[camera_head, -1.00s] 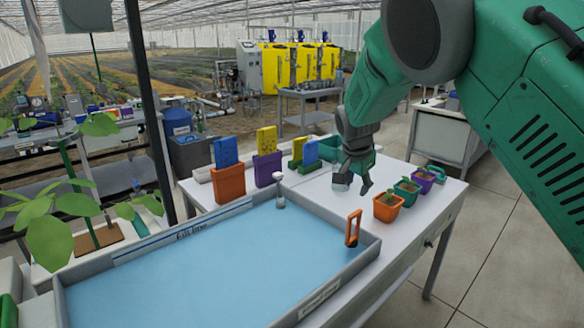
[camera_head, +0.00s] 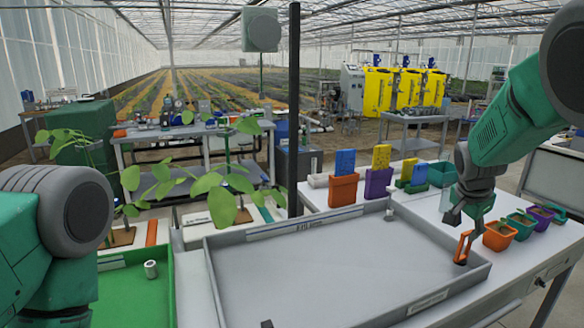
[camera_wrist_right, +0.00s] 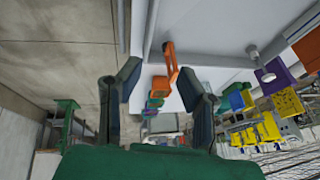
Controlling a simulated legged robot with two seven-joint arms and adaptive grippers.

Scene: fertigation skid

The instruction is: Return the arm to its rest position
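My right gripper (camera_head: 453,215) hangs just above and behind the orange handle (camera_head: 463,247) at the right end of the big grey tray (camera_head: 345,310). In the right wrist view, the two dark fingers of this gripper (camera_wrist_right: 160,92) are spread apart with nothing held between them. The orange handle (camera_wrist_right: 169,62) shows beyond the fingertips, apart from them. In the head view I cannot tell how far the gripper is from the handle. My left arm (camera_head: 50,230) fills the lower left of the head view; its gripper is outside the picture.
A small white-topped post (camera_head: 389,215) stands at the tray's back corner. Orange (camera_head: 498,236), teal and purple pots line the table right of my right gripper. Upright coloured holders (camera_head: 343,190) stand behind the tray. A green tray (camera_head: 135,300) and leafy plants (camera_head: 222,200) are at left.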

